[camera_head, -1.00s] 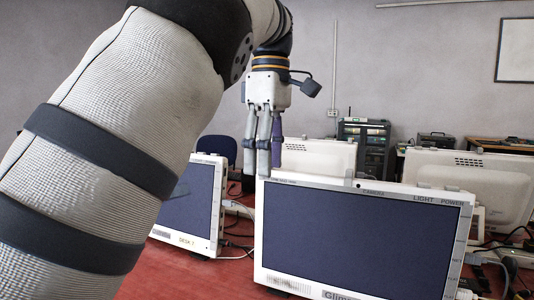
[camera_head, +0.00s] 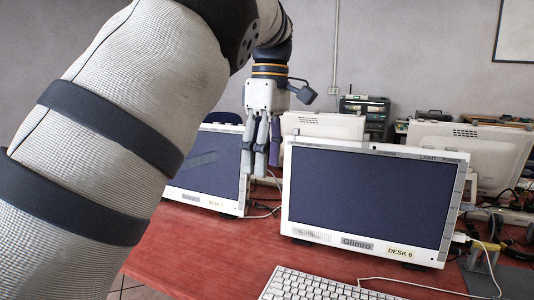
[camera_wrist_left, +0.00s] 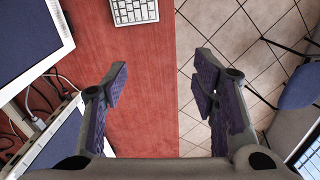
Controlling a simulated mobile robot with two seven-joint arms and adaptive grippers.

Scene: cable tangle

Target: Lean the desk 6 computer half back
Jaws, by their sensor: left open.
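The desk 6 computer (camera_head: 370,195) is a white-framed flat screen labelled DESK 6 at its lower right. It stands upright on the red desk in the head view, its dark screen facing me. A white corner, apparently of it, shows at upper left in the left wrist view (camera_wrist_left: 62,22). My left gripper (camera_head: 260,172) hangs fingers down just left of the computer's upper left edge in the head view. Its jaws are apart and empty in the left wrist view (camera_wrist_left: 160,82), over the desk's edge. Contact with the computer is not visible. My right gripper is not in view.
The desk 7 computer (camera_head: 207,172) stands to the left, partly behind my left arm. A white keyboard (camera_head: 318,285) lies in front of desk 6, with cables on the right. More computers (camera_head: 465,150) stand behind. The red desk (camera_head: 215,250) is bare at front left.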

